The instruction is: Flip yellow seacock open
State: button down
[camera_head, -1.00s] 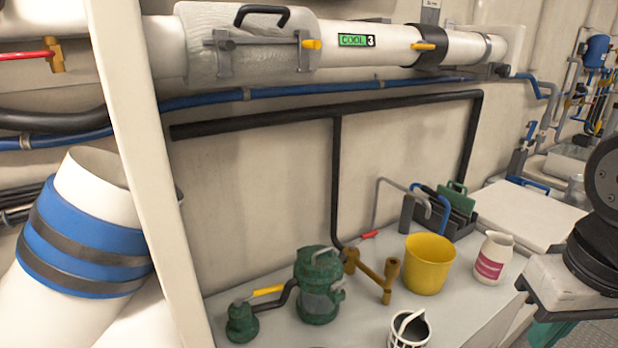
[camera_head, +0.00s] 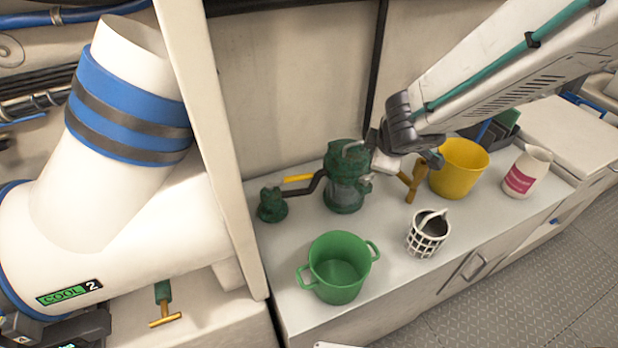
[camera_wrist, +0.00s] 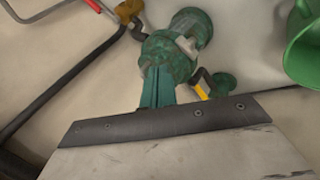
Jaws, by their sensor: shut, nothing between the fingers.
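The yellow seacock lever (camera_head: 299,178) lies roughly level beside the green seacock body (camera_head: 271,204), left of the green strainer (camera_head: 346,177) on the counter. A dark bent hose runs from the seacock side to the strainer. In the wrist view, part of the yellow lever (camera_wrist: 204,92) shows beyond the strainer (camera_wrist: 168,56), and the seacock body (camera_wrist: 223,84) is beside it. My gripper (camera_wrist: 157,73) has its teal fingers together and empty, pointing toward the strainer. In the head view my wrist is just right of the strainer; the fingertips are hard to make out there.
A green bucket (camera_head: 339,267) stands in front of the strainer, with a white basket (camera_head: 428,234) to its right. A brass fitting (camera_head: 413,182), a yellow bucket (camera_head: 459,168) and a white jug (camera_head: 527,172) stand farther right. A white post (camera_head: 212,140) rises left of the seacock.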

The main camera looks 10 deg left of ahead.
jog(key=s+a+f+n+g+y, duration=0.3)
jog(key=s+a+n+g+y, duration=0.15)
jog(key=a, duration=0.55)
jog(key=w+a+f, duration=0.5)
jog(key=f, duration=0.3)
jog(key=shift+w+a+f+t, duration=0.25)
jog(key=shift+w+a+t, duration=0.05)
jog(key=shift+w+t, duration=0.1)
jog(key=shift+w, duration=0.1)
